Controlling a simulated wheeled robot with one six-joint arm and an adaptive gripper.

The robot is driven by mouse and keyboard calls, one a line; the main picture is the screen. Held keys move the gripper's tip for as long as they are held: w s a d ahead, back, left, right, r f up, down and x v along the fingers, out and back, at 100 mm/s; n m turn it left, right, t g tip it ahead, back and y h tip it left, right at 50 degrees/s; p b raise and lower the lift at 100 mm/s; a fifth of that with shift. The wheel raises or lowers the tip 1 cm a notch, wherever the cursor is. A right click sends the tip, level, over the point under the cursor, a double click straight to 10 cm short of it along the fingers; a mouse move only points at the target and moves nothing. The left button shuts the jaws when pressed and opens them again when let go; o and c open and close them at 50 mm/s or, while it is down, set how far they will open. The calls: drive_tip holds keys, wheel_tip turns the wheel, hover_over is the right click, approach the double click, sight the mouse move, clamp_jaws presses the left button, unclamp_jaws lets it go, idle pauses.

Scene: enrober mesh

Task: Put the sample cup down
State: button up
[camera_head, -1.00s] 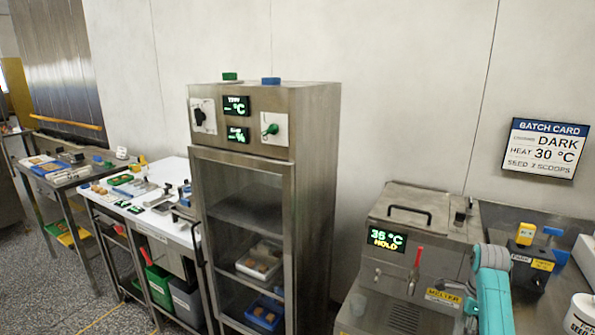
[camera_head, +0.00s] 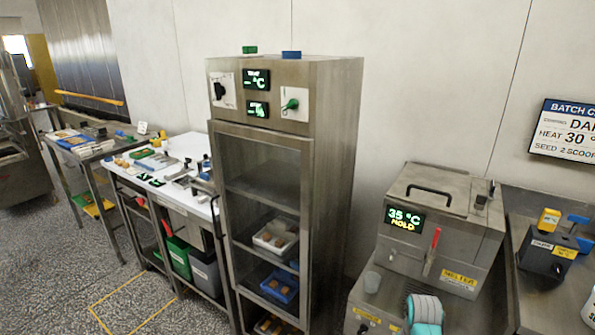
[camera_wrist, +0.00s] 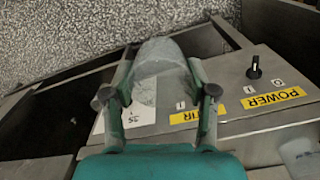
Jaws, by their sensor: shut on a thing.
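In the wrist view, my gripper (camera_wrist: 160,75) is shut on a pale translucent cup, the sample cup (camera_wrist: 161,54). The cup is between the two fingers, with the grey floor behind its far end. Below it are the melter's front panel and a white label. I cannot tell how high it is above the panel. In the head view the held cup and fingers are not visible; only part of my teal arm shows at the bottom. Another clear cup (camera_head: 372,281) stands on the melter's ledge, left of my arm; a similar clear shape (camera_wrist: 302,157) shows at the lower right of the wrist view.
The steel melter (camera_head: 445,215) has a handled lid, a red lever (camera_head: 432,252) and a lit display. A knob (camera_wrist: 254,69) stands up by the POWER label. A tall cabinet (camera_head: 335,150) stands to the left. A black box (camera_head: 546,252) is to the right.

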drive_tip(key=s+a+f+n, duration=0.2)
drive_tip(key=s+a+n, duration=0.1)
drive_tip(key=s+a+f+n, duration=0.3)
drive_tip(key=a, duration=0.1)
drive_tip(key=s+a+f+n, duration=0.2)
drive_tip(key=s+a+n, duration=0.1)
drive_tip(key=a+n, duration=0.1)
drive_tip(key=shift+f, duration=0.15)
drive_tip(key=shift+d, duration=0.1)
